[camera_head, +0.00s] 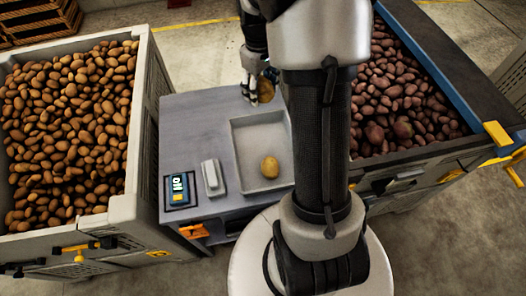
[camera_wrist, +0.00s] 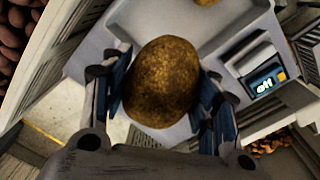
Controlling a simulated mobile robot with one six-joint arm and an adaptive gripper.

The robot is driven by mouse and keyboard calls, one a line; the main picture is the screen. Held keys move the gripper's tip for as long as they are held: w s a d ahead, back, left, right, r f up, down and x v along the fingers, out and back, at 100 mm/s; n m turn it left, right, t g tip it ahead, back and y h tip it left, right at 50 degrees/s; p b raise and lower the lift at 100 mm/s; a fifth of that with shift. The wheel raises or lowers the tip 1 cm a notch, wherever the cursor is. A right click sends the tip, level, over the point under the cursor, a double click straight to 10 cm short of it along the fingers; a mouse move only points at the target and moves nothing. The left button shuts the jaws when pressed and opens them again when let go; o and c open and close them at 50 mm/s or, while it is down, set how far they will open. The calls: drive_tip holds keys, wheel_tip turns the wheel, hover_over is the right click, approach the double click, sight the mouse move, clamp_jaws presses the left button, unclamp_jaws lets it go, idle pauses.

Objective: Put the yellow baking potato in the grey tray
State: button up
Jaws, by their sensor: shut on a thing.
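My gripper (camera_head: 257,92) is shut on a large golden-brown, speckled potato (camera_wrist: 162,82), with a finger on either side of it. In the head view the gripper is beyond the far edge of the grey tray (camera_head: 243,150), over the far part of the grey table. The held potato (camera_head: 266,89) shows there only in part, behind the fingers. A smaller, smooth yellow potato (camera_head: 269,167) lies in the near half of the tray. A sliver of it shows at the top of the wrist view (camera_wrist: 205,2). My arm hides the tray's right side in the head view.
A scale display (camera_head: 179,190) and a small grey block (camera_head: 212,178) sit left of the tray. A crate of brown potatoes (camera_head: 141,110) stands at the left and a crate of reddish potatoes (camera_head: 430,152) at the right. Their walls rise beside the table.

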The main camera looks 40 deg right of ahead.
sight(261, 138)
drive_tip(key=f+b, duration=0.2)
drive_tip(key=f, duration=0.1)
drive_tip(key=shift+w+d+f, duration=0.15)
drive_tip(key=shift+w+f, duration=0.05)
drive_tip(key=shift+w, duration=0.2)
wheel_tip(261, 138, down, 19)
drive_tip(key=b, duration=0.6)
drive_tip(key=shift+f, duration=0.2)
drive_tip(key=shift+f, duration=0.2)
drive_tip(key=o, duration=1.2)
drive_tip(key=shift+o, duration=0.2)
drive_tip(key=shift+r, duration=0.15)
